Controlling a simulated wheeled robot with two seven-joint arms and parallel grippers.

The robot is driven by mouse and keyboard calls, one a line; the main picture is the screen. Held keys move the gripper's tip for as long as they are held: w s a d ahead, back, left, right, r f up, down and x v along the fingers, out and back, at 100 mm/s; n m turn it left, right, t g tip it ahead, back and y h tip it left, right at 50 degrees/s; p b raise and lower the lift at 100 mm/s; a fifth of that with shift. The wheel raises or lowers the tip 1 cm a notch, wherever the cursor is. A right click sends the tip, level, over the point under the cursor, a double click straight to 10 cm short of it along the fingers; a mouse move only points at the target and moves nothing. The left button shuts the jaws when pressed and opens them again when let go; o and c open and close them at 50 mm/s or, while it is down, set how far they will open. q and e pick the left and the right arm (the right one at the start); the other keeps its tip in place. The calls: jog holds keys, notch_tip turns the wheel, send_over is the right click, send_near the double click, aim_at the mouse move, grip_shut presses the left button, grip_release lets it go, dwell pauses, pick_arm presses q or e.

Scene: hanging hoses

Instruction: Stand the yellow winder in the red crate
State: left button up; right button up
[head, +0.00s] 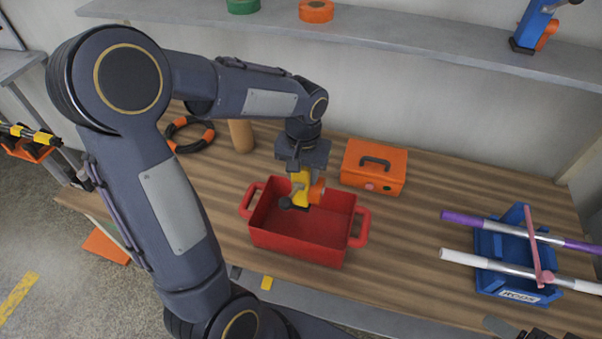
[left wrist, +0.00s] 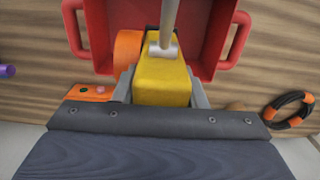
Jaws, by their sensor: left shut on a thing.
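The yellow winder (head: 300,184), with an orange wheel on one side and a dark knob low down, hangs in my left gripper (head: 301,166) over the red crate (head: 296,247). In the left wrist view the gripper's grey fingers (left wrist: 160,92) are shut on both sides of the winder's yellow body (left wrist: 162,78), and a grey rod runs out from it. The crate (left wrist: 227,40) lies beyond it there. I cannot tell whether the winder touches the crate floor. A dark part at the bottom right edge may be my right gripper (head: 538,334), mostly cut off.
An orange case (head: 374,165) stands just behind the crate. A black and orange ring (head: 190,134) and a tan cylinder (head: 241,135) lie at the back left. A blue tray (head: 510,268) with rods across it sits at the right. The bench between crate and tray is clear.

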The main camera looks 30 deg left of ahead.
pick_arm(q)
jog(key=shift+w+d+f, duration=0.1)
jog(key=shift+w+d, duration=0.1)
jog(key=shift+d, duration=0.05)
jog(key=shift+s+a+f+b, duration=0.1)
jog(key=shift+a+f+b, duration=0.05)
jog(key=shift+f+b, duration=1)
jog(key=shift+f, duration=0.15)
notch_tip(320, 180, down, 8)
jog(key=b, duration=0.6)
jog(key=shift+f+b, duration=1.7)
jog(key=shift+f, duration=0.2)
jog(key=shift+f+b, duration=0.4)
jog(key=shift+f, duration=0.1)
jog(key=o, duration=1.2)
